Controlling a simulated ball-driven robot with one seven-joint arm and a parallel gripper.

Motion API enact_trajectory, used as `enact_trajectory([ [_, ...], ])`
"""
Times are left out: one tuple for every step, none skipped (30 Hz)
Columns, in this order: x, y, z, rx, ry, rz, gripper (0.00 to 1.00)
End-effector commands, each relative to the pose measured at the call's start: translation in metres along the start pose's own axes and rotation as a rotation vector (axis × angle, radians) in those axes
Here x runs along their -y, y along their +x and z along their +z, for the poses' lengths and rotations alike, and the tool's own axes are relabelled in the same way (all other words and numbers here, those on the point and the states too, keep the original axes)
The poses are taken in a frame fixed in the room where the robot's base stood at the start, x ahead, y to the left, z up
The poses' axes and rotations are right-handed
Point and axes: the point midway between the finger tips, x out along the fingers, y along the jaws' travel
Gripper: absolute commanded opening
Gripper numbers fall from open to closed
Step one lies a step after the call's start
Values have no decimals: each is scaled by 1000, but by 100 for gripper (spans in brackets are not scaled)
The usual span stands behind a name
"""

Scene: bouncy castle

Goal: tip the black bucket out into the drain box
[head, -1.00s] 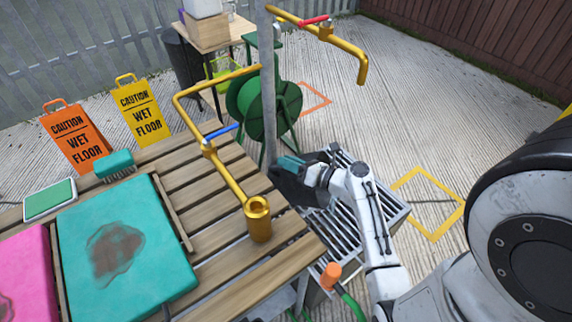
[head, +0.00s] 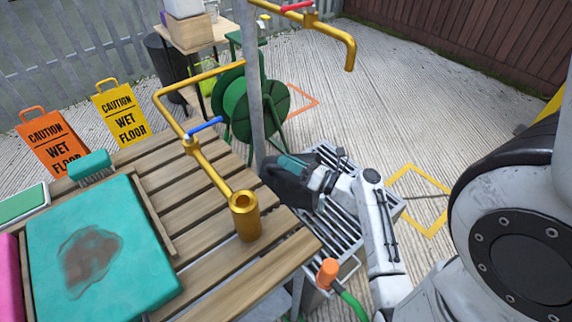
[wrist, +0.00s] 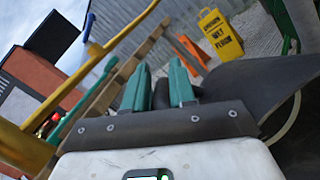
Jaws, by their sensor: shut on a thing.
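The black bucket (head: 284,187) is in my gripper (head: 297,163), tilted, over the left part of the drain box (head: 374,232), beside the table's right edge. The drain box is a grey metal box with a slatted grate on top. My gripper's teal fingers are shut on the bucket. In the wrist view the fingers (wrist: 160,88) show in the middle, and a dark curved part of the bucket (wrist: 262,78) spreads to the right. The inside of the bucket is hidden, so I cannot tell what it holds.
The slatted table (head: 215,275) is close on the left, with a brass tap (head: 245,215) at its corner. A grey post (head: 252,100) stands behind the bucket. An orange-ended green hose (head: 328,273) is at the box's front. Ribbed floor is open to the right.

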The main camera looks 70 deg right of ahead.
Motion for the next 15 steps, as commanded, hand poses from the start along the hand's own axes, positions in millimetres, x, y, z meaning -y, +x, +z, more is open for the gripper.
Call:
enact_trajectory([
  [2, -2, -1, 10, 0, 7, 0],
  [2, -3, -1, 16, 2, 11, 0],
  [2, -5, -2, 22, 4, 16, 0],
  [3, -6, -2, 26, 6, 19, 0],
  [3, -7, -2, 32, 8, 23, 0],
  [4, -8, -2, 39, 10, 27, 0],
  [4, -10, -2, 44, 12, 30, 0],
  [5, -11, -2, 49, 13, 33, 0],
  [5, -12, -2, 56, 15, 38, 0],
  [6, -14, -2, 62, 16, 42, 0],
  [6, -15, -2, 66, 17, 46, 0],
  [7, -17, -3, 73, 19, 50, 0],
  [7, -18, -2, 79, 21, 54, 0],
  [8, -19, -2, 85, 22, 57, 0],
  [8, -21, -3, 91, 24, 61, 0],
])
